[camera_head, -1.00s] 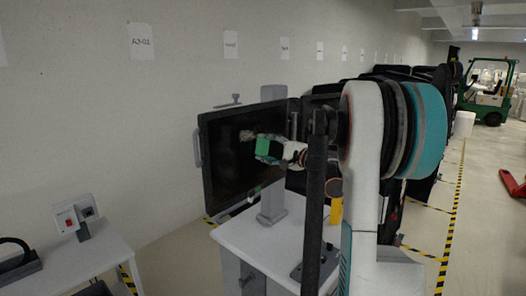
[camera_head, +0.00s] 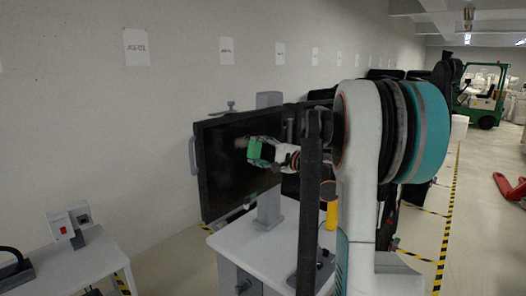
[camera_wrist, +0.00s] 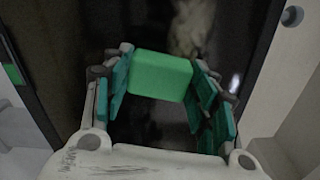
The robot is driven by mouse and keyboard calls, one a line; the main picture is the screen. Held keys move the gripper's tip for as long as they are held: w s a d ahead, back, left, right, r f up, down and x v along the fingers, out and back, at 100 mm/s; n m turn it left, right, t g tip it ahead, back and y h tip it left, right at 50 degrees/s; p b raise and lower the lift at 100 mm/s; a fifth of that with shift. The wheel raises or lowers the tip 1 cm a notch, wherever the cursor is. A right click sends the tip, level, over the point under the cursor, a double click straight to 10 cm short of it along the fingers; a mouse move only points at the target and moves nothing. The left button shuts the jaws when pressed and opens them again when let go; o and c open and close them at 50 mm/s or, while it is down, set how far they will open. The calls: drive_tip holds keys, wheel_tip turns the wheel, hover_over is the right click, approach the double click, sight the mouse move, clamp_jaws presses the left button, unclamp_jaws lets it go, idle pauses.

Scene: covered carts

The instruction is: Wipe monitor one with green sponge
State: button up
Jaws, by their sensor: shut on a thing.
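The monitor (camera_head: 225,180) is a large dark screen on a grey stand, standing on a white cart. A pale grey smudge (camera_head: 241,143) is on its upper middle; it also shows in the wrist view (camera_wrist: 190,25). My gripper (camera_head: 263,152) is shut on the green sponge (camera_head: 254,150), just to the right of the smudge in the head view. In the wrist view the green sponge (camera_wrist: 160,76) sits between the teal finger pads, below the smudge. I cannot tell whether it touches the screen.
The white cart top (camera_head: 245,240) lies below the monitor, with a yellow cylinder (camera_head: 332,215) near its right side. Another white table (camera_head: 80,262) with a red-button box (camera_head: 61,226) is at left. A wall stands behind. A green forklift (camera_head: 485,95) is far right.

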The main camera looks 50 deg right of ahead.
drive_tip(key=shift+s+a, duration=0.15)
drive_tip(key=shift+a, duration=1.95)
drive_tip(key=shift+s+a, duration=0.1)
drive_tip(key=shift+a, duration=2)
drive_tip(key=shift+r+p, duration=0.55)
drive_tip(key=shift+r, duration=0.45)
drive_tip(key=shift+w+d+b, duration=0.15)
drive_tip(key=shift+d+b, duration=0.1)
drive_tip(key=shift+d, duration=1.65)
drive_tip(key=shift+w+d+b, duration=0.1)
drive_tip(key=shift+d+b, duration=0.15)
drive_tip(key=shift+d, duration=1.6)
drive_tip(key=shift+w+d, duration=0.15)
drive_tip(key=shift+d, duration=1.5)
drive_tip(key=shift+s+d, duration=0.15)
drive_tip(key=shift+s, duration=1.3)
drive_tip(key=shift+s+d, duration=0.1)
drive_tip(key=shift+s, duration=1.3)
